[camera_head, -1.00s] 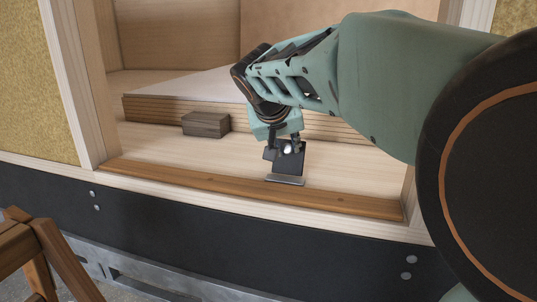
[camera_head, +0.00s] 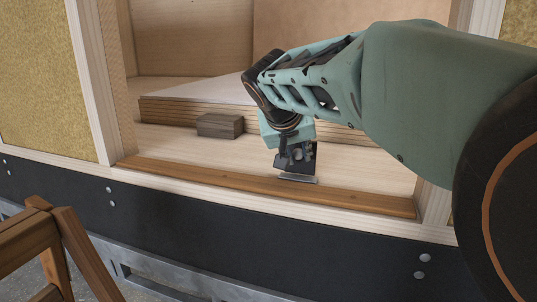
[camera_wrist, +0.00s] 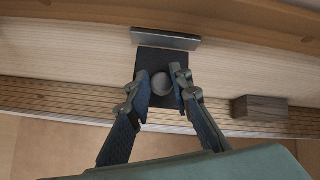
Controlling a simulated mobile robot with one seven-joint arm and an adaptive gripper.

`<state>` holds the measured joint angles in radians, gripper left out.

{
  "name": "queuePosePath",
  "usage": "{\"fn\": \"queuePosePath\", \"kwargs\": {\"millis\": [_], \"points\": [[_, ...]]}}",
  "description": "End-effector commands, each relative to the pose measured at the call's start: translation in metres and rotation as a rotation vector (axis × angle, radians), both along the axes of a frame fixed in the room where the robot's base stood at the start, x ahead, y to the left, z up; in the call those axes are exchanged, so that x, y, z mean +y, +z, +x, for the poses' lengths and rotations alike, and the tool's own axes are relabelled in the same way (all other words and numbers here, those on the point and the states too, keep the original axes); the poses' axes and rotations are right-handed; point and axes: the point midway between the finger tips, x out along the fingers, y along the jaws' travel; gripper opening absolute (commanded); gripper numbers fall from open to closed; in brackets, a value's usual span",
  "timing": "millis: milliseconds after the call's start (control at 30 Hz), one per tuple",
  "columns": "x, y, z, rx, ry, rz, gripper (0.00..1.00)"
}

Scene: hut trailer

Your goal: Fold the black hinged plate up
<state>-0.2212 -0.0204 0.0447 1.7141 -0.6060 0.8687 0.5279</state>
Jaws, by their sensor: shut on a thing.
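The black hinged plate (camera_head: 310,158) is at the front of the light wood ledge, just behind the brown sill, joined to a grey metal strip (camera_head: 298,179). In the wrist view the dark plate (camera_wrist: 150,62) extends from the strip (camera_wrist: 165,39), with a round grey knob (camera_wrist: 161,83) on it. My gripper (camera_head: 296,154) is over the plate, and its two fingers are closed around the knob in the wrist view (camera_wrist: 163,86). The plate looks tilted, but its exact angle is hard to tell. The gripper hides part of the plate in the head view.
A dark wooden block (camera_head: 219,125) lies on the ledge to the left. A layered wooden step (camera_head: 170,112) stands behind it. The brown sill (camera_head: 220,179) runs along the front. A wooden stand (camera_head: 45,240) is at lower left.

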Motion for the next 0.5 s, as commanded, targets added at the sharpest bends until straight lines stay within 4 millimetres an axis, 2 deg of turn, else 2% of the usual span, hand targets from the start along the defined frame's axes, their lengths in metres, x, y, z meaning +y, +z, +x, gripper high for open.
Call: {"fn": "queuePosePath", "kwargs": {"millis": [33,200,233,400,500], "points": [[0.008,-0.0164,-0.0054,0.035,0.006,0.006,0.0],[0.0084,-0.0164,-0.0054,0.035,0.008,0.006,0.0],[0.0084,-0.0164,-0.0054,0.035,0.008,0.006,0.2],[0.0075,-0.0136,-0.0044,0.029,0.007,0.006,0.37],[0.0059,-0.0117,-0.004,0.025,0.005,0.005,0.37]]}}
